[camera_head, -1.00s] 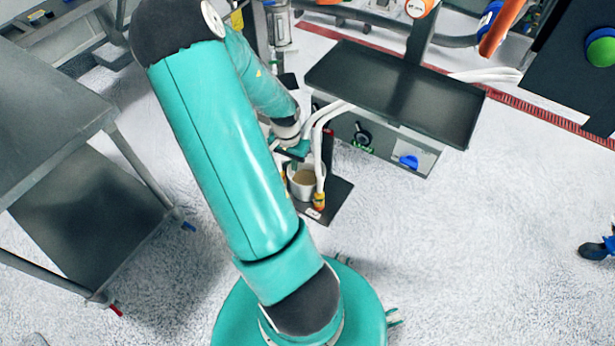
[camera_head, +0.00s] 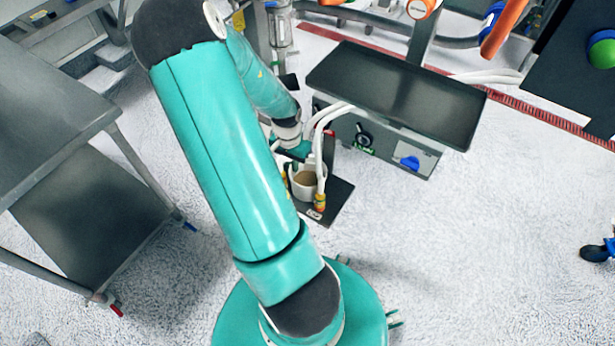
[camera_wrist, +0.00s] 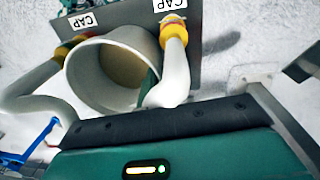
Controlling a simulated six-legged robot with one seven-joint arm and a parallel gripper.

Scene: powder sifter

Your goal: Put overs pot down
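The overs pot (camera_head: 302,194) is a white round pot with tan material inside, low over a dark plate beside the white hoses. It also shows tilted in the wrist view (camera_wrist: 86,78), its mouth facing the camera. I cannot tell whether its base touches the plate. My gripper (camera_head: 293,153) is just above the pot, partly hidden by my arm. In the wrist view a teal sliver, which looks like a finger of my gripper (camera_wrist: 148,88), lies at the pot's right inner rim. The other finger is hidden, so the grip is unclear.
White hoses (camera_wrist: 174,75) with yellow and orange collars stand close on both sides of the pot. The dark plate (camera_head: 338,198) bears CAP labels. A black tray (camera_head: 395,95) is behind right. A steel table (camera_head: 50,95) stands left. Floor to the right is clear.

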